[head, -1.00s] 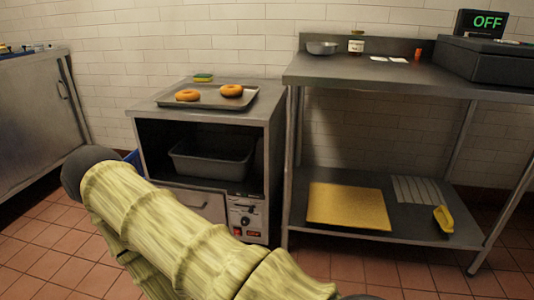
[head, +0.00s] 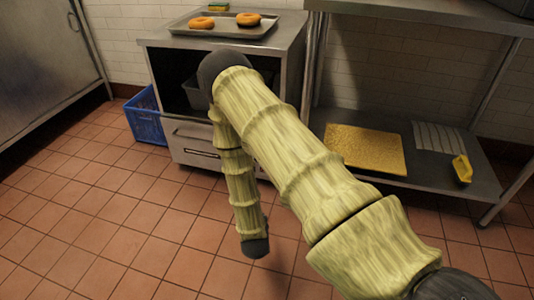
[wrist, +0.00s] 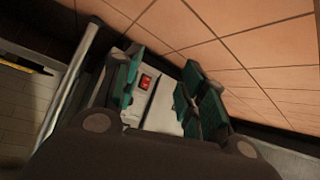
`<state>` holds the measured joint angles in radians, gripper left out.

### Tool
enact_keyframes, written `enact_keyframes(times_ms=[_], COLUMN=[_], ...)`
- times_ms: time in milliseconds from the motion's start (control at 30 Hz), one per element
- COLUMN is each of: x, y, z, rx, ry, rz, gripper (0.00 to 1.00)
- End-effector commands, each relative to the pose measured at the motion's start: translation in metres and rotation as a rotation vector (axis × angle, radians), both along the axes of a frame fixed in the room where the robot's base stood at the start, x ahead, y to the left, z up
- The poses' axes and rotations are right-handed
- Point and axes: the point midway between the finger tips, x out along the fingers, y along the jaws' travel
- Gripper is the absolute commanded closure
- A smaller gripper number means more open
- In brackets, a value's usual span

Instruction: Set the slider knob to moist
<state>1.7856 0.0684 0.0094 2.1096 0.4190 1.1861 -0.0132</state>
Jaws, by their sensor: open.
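The control panel (wrist: 162,112) of the metal cabinet shows in the wrist view as a pale face between my fingers, with a lit red switch (wrist: 146,83) on it. I cannot make out the slider knob or its marks. My gripper (wrist: 165,82) has teal finger pads, spread apart with nothing held between them. It points at the panel; I cannot tell how far off it is. In the head view my arm hides the panel side of the cabinet (head: 160,75), and the fingers cannot be made out.
A tray (head: 180,27) with two bagels (head: 201,22) lies on the cabinet. A blue crate (head: 146,117) stands at its left. At right, a metal table (head: 487,190) has a yellow board (head: 365,148) and yellow object (head: 462,169) on its lower shelf. The tiled floor (head: 100,220) is clear.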

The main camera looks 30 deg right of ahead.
Motion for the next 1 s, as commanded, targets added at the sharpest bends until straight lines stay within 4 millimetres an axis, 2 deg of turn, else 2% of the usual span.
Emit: enact_keyframes(times_ms=[33, 100, 233, 333, 467, 667, 1000], x=[0.039, 0.078, 0.122, 0.138, 0.147, 0.159, 0.194], y=[-0.018, -0.041, -0.073, -0.088, -0.097, -0.111, -0.152], z=[0.011, 0.035, 0.077, 0.1, 0.115, 0.116, 0.114], rx=[-0.053, -0.125, -0.237, -0.296, -0.332, -0.339, -0.337], ry=[-0.121, -0.265, -0.466, -0.56, -0.616, -0.625, -0.623], rz=[-0.056, -0.131, -0.249, -0.311, -0.349, -0.356, -0.354], gripper=[0.58, 0.58, 0.58, 0.58, 0.58, 0.58, 0.58])
